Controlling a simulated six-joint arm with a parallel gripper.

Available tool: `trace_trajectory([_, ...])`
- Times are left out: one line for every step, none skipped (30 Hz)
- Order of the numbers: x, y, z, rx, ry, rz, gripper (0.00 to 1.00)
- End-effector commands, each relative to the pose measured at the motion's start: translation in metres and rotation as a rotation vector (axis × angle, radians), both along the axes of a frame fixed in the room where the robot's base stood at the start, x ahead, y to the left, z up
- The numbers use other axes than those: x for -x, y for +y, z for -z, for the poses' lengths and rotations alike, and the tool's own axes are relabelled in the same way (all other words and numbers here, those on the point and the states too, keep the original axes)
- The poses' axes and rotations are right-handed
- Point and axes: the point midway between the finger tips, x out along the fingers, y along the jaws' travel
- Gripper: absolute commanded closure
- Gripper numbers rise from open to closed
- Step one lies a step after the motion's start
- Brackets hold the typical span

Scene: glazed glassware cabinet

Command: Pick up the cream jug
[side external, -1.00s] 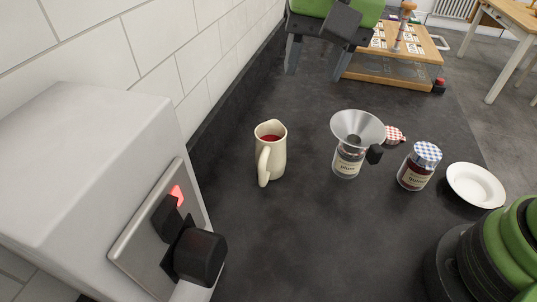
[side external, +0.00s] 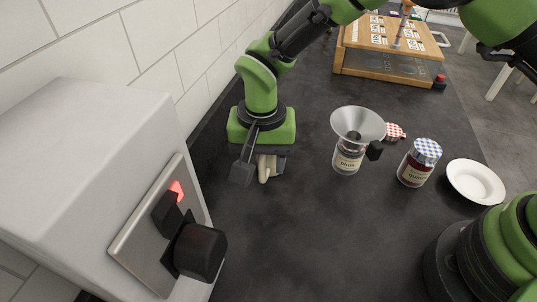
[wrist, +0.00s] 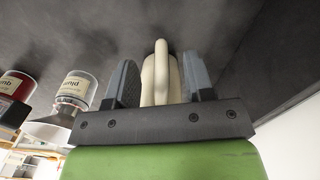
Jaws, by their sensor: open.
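The cream jug (side external: 264,168) stands on the dark worktop near the tiled wall; in the side view my gripper hides most of it, leaving part of its handle in sight. In the wrist view the jug (wrist: 161,80) shows between my two fingers, its handle towards the camera. My gripper (wrist: 161,82) is open, with one finger on each side of the jug. A gap shows between the handle and each finger; whether a finger touches the body I cannot tell. In the side view my gripper (side external: 262,165) is down over the jug.
A jar (side external: 347,160) with a metal funnel (side external: 357,124) stands to the right. A jar with a blue checked lid (side external: 419,164), a red checked lid (side external: 394,132) and a white dish (side external: 476,182) are farther right. A grey machine (side external: 90,180) stands at the left.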

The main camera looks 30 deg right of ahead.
Motion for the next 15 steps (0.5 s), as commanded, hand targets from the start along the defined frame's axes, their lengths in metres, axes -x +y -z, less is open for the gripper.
trace_trajectory([0.001,0.001,0.009,0.002,0.004,-0.001,0.52])
trace_trajectory([0.001,0.001,0.014,0.001,0.002,-0.001,0.52])
trace_trajectory([0.001,0.001,0.019,0.001,0.002,-0.001,0.52])
trace_trajectory([0.000,0.001,0.022,0.000,0.001,-0.001,0.52])
trace_trajectory([0.000,0.001,0.024,-0.001,-0.001,-0.001,0.52])
trace_trajectory([0.000,0.001,0.027,-0.002,-0.001,-0.001,0.52])
trace_trajectory([0.000,0.001,0.028,-0.002,0.000,-0.001,0.52])
trace_trajectory([0.000,0.001,0.029,-0.002,-0.001,-0.001,0.52])
trace_trajectory([0.000,0.001,0.029,-0.003,-0.002,-0.001,0.52])
trace_trajectory([0.000,0.001,0.029,-0.003,-0.002,0.000,0.52])
trace_trajectory([0.000,0.001,0.028,-0.003,-0.002,0.000,0.52])
trace_trajectory([0.000,0.001,0.028,-0.003,-0.002,0.000,0.52])
trace_trajectory([0.000,0.001,0.028,-0.003,-0.002,-0.001,0.52])
trace_trajectory([0.000,0.001,0.028,-0.003,-0.002,-0.001,0.54])
trace_trajectory([0.000,0.001,0.028,-0.003,-0.002,-0.001,0.63])
